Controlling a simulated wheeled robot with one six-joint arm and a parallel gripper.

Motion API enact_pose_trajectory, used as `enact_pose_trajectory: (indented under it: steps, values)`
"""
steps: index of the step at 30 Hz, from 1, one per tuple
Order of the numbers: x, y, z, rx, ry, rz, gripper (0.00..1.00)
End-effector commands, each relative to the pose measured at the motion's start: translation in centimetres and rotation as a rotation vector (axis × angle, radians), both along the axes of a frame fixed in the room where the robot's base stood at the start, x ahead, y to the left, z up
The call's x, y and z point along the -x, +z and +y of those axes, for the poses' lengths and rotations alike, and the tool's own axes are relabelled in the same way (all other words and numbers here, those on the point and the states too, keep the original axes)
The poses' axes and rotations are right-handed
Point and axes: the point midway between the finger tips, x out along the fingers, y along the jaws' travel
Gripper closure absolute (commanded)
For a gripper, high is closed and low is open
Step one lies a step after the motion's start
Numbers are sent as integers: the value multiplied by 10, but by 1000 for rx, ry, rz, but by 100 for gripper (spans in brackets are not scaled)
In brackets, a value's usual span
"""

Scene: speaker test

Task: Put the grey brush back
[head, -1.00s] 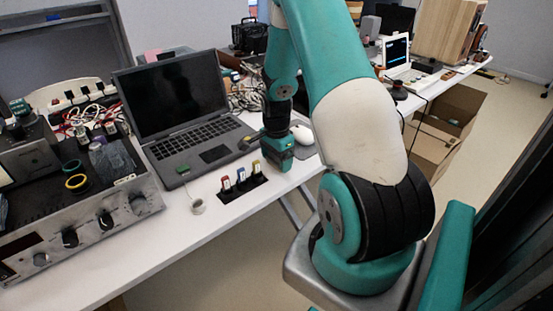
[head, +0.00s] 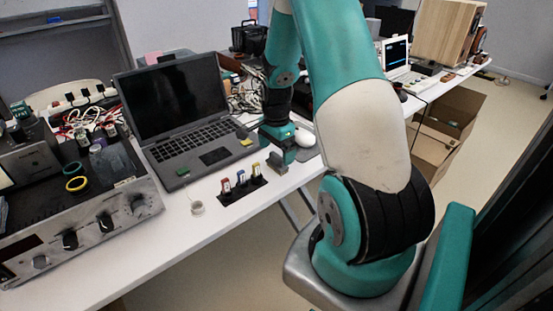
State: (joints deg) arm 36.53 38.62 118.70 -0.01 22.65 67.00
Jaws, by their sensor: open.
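A dark holder (head: 229,195) near the table's front edge carries a row of small upright pieces: red (head: 226,187), blue (head: 241,179) and yellow (head: 255,171). A grey piece (head: 277,163), which looks like the grey brush, stands roughly upright just past the yellow one, at the right end of the row. I cannot tell whether its foot is in the holder. My gripper (head: 283,151) is open, close behind and above the grey piece. Its fingers are small and partly hidden, so I cannot tell whether they touch it.
An open laptop (head: 180,150) is left of my gripper. A white mouse (head: 305,138) lies close to its right. A roll of tape (head: 197,208) and a green piece (head: 183,171) are left of the holder. A metal instrument box (head: 90,235) fills the table's left.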

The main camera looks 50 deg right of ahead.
Motion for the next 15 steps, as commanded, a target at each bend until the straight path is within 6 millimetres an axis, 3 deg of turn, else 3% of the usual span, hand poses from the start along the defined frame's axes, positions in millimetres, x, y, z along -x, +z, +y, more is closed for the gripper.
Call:
enact_pose_trajectory:
  steps: [6, 15]
  values:
    - [-1, 49, 0, 3, 0, -3, 0]
    - [0, 76, 0, 0, 0, 1, 0]
